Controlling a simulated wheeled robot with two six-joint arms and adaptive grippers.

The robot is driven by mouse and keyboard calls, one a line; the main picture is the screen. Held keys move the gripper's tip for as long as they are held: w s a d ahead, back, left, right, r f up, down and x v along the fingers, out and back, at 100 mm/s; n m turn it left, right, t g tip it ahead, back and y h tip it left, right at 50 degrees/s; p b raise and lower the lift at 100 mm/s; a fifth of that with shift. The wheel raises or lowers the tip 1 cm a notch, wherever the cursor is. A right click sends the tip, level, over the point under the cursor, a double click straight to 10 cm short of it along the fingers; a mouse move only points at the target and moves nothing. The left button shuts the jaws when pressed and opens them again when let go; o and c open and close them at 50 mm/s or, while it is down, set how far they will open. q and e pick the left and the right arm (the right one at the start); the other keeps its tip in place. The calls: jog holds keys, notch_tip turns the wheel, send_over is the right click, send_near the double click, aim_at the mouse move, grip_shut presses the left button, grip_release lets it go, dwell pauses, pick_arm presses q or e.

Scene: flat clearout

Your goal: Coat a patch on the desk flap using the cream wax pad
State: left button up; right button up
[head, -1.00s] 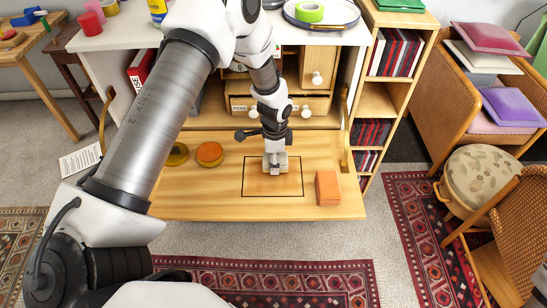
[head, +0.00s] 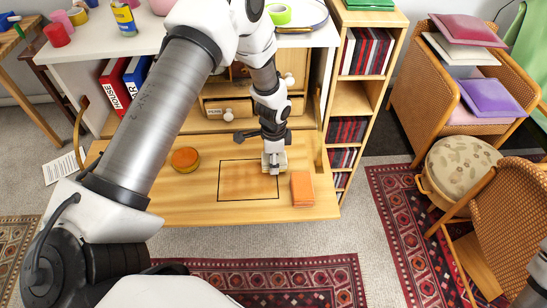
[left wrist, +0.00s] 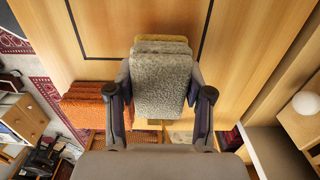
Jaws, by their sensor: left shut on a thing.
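The desk flap (head: 160,208) is a flat wooden board with a black rectangular outline (head: 248,200) on it. The wood inside the outline looks slightly more orange in places. My left gripper (head: 274,158) is shut on the cream wax pad (head: 274,168), at the upper right part of the outline. In the left wrist view the pad (left wrist: 162,85) is a thick, speckled grey-cream block between the fingers (left wrist: 162,105), with a yellowish layer at its far end. It appears low at the flap, but I cannot tell whether it touches. My right gripper is out of view.
An orange block (head: 302,188) lies on the flap just right of the outline, close to the gripper; it also shows in the left wrist view (left wrist: 85,105). A round amber tin (head: 185,159) stands left of the outline. A bookshelf (head: 348,100) stands to the right.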

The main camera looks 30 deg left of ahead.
pick_arm(q)
jog(key=shift+s+a+r+p, duration=0.1)
jog(key=shift+r+p, duration=0.2)
jog(key=shift+r, duration=0.25)
jog(key=shift+s+a+r+p, duration=0.1)
jog(key=shift+r+p, duration=0.2)
jog(key=shift+r, duration=0.25)
notch_tip(320, 180, up, 2)
jog(key=shift+w+d+r+p, duration=0.1)
jog(key=shift+w+d+p, duration=0.05)
jog(key=shift+p, duration=0.75)
jog(key=shift+r+p, duration=0.45)
jog(key=shift+r, duration=0.15)
